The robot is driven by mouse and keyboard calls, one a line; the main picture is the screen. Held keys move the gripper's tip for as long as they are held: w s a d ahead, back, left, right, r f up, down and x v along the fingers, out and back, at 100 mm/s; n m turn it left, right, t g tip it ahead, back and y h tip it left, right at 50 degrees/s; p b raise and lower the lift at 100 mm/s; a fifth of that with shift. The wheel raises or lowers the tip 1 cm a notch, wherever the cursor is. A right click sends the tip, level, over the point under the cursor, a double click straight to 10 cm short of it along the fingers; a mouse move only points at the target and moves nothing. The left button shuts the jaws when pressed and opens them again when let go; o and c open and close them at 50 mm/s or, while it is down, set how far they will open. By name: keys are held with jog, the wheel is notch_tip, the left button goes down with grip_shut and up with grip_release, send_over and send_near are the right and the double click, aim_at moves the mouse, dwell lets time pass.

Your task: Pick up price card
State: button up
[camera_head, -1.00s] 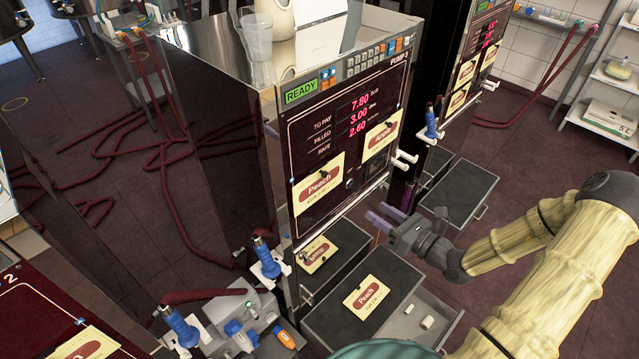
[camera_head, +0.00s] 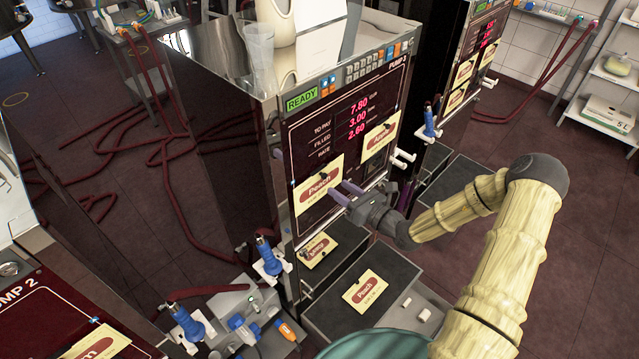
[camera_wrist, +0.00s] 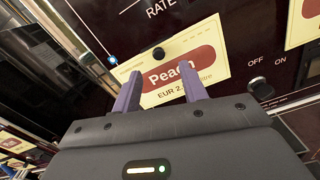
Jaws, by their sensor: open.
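A cream price card with a red "Peach" label (camera_head: 318,190) is fixed on the front panel of pump 3 (camera_head: 345,135). In the wrist view the same Peach card (camera_wrist: 205,49) lies just beyond my fingertips, with a dark round knob at its upper edge. My gripper (camera_head: 340,191) is open and empty, its purple fingers pointing at the card's right part. In the wrist view my two fingers (camera_wrist: 158,92) overlap the card's lower part; whether they touch it I cannot tell.
A second card, Apple (camera_head: 379,136), hangs to the right on the panel. Below, a Lemon card (camera_head: 317,250) and another Peach card (camera_head: 366,290) lie on dark surfaces. Blue nozzles (camera_head: 269,257) stand at the pump's left edge. A switch knob (camera_wrist: 260,87) is right of the card.

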aim_at(326, 178)
jog(key=shift+a, duration=0.1)
jog(key=shift+w+a+r+p, duration=0.15)
jog(key=shift+w+a+p, duration=0.1)
jog(key=shift+p, duration=0.15)
jog(key=p+x, duration=0.2)
jog(key=x, duration=0.1)
jog(key=shift+w+a+r, duration=0.1)
jog(key=shift+w+r, duration=0.05)
jog(key=shift+w+a, duration=0.4)
jog(key=c, duration=0.9)
